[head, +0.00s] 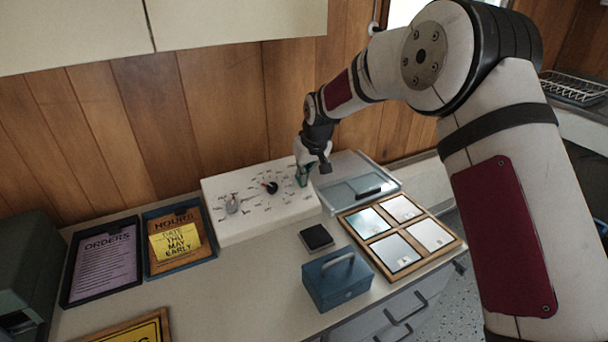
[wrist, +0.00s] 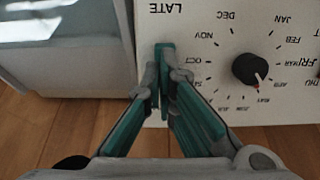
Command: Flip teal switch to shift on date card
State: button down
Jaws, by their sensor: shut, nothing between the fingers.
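The white control panel (head: 225,218) lies on the counter against the wood wall. My gripper (head: 303,172) is over its right end, shut and empty, with the fingers pointing down. In the wrist view the fingertips (wrist: 166,88) are right at the teal switch (wrist: 164,50), below the word LATE. Only the upper part of the switch shows; the fingers hide the rest, so I cannot tell its position or whether they touch it. The yellow date card (head: 175,243) reads DATE, THU, MAY, EARLY and lies on the HOURS board (head: 160,218).
A black month knob (wrist: 252,70), its red mark near MAY, sits right of the switch in the wrist view. A pale dial (head: 232,204) is at the panel's left. A clear-lidded tray (head: 350,165), black pad (head: 316,237), blue box (head: 338,282) and wood-framed tiles (head: 452,248) stand nearby.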

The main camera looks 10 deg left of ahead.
jog(key=shift+r, duration=0.65)
jog(key=w+a+p+v, duration=0.1)
jog(key=p+v, duration=0.1)
jog(key=v, duration=1.1)
jog(key=shift+w+r, duration=0.2)
jog(key=shift+r, duration=0.55)
